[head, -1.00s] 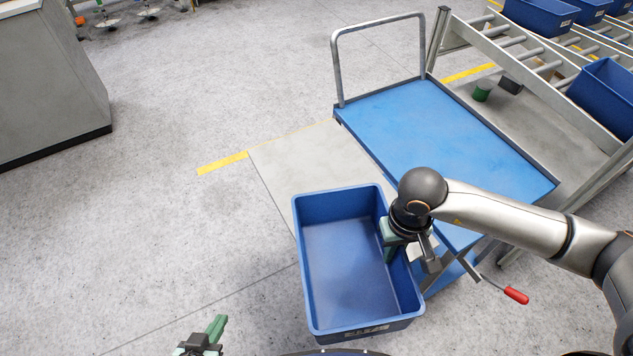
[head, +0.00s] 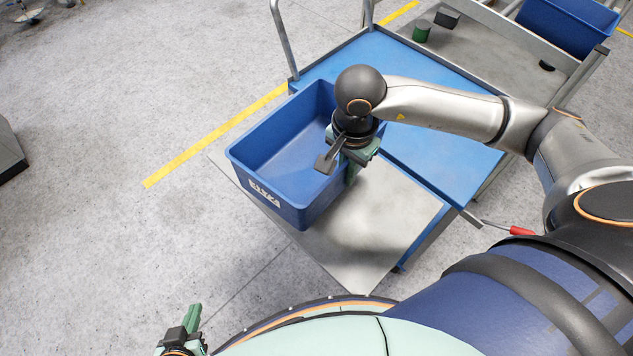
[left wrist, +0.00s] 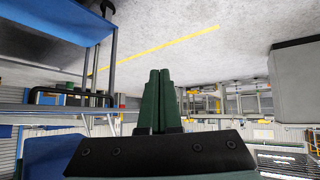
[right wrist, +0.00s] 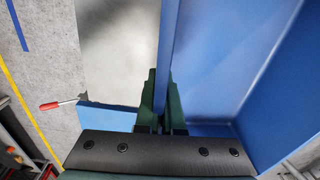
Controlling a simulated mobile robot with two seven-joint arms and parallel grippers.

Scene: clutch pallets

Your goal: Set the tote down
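The blue tote (head: 265,150) is open-topped and looks empty, with a white label on its near wall. My right gripper (head: 352,168) is shut on the tote's right wall; the right wrist view shows the wall (right wrist: 172,40) between its fingers (right wrist: 162,105). The tote is over the grey plate (head: 395,225) and overlaps the near left part of the blue cart deck (head: 440,120) in the picture. A shadow lies on the plate; I cannot tell whether the tote's base touches anything. My left gripper (head: 192,318) is empty with its fingers together, also in the left wrist view (left wrist: 160,98).
The cart's grey handle (head: 285,45) rises behind the tote. A rack at the back right holds another blue tote (head: 568,22) and a green cup (head: 421,31). A red-handled lever (head: 521,231) sticks out at right. Open floor with a yellow line lies left.

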